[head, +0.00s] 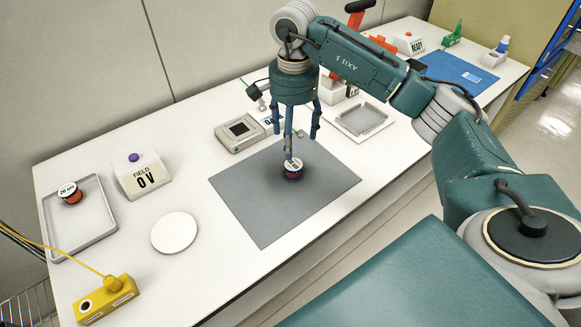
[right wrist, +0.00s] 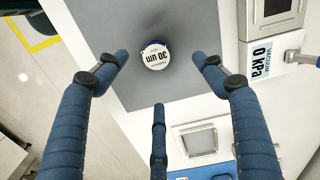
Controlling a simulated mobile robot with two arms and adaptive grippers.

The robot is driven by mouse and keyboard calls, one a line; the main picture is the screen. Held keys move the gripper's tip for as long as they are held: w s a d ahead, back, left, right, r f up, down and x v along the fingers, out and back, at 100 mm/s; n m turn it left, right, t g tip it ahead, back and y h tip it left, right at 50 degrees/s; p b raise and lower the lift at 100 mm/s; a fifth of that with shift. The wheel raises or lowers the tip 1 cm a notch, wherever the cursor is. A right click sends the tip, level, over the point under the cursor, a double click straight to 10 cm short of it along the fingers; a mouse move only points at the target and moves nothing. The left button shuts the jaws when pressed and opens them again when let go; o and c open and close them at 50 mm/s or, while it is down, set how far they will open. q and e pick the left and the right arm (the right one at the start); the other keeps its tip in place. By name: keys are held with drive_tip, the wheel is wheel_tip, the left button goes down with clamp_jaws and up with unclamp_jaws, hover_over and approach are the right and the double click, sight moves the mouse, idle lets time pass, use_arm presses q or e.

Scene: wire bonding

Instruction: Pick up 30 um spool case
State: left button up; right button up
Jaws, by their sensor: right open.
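I cannot tell any contact. My left gripper is not in view.
A grey tray (head: 101,229) holds a red case (head: 72,196) labelled 20 um. A grey instrument (head: 239,134) and a square tray (head: 378,127) flank the mat's back edge.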

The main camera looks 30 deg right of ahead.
hover_over(294, 164)
drive_tip(key=f, duration=0.4)
drive_tip(key=shift+w+d+f+p, duration=0.1)
drive_tip(key=shift+w+f+p, duration=0.1)
drive_tip(key=shift+f+p, duration=0.15)
drive_tip(key=f, duration=0.1)
drive_tip(key=f+p, duration=0.1)
drive_tip(key=f, duration=0.3)
drive_tip(key=shift+s+p, duration=0.25)
drive_tip(key=shift+p, duration=0.05)
drive_tip(key=shift+f, duration=0.35)
drive_tip(key=shift+a, duration=0.2)
drive_tip(key=shift+c, duration=0.2)
drive_tip(key=c, duration=1.3)
drive_tip(key=shift+r, duration=0.1)
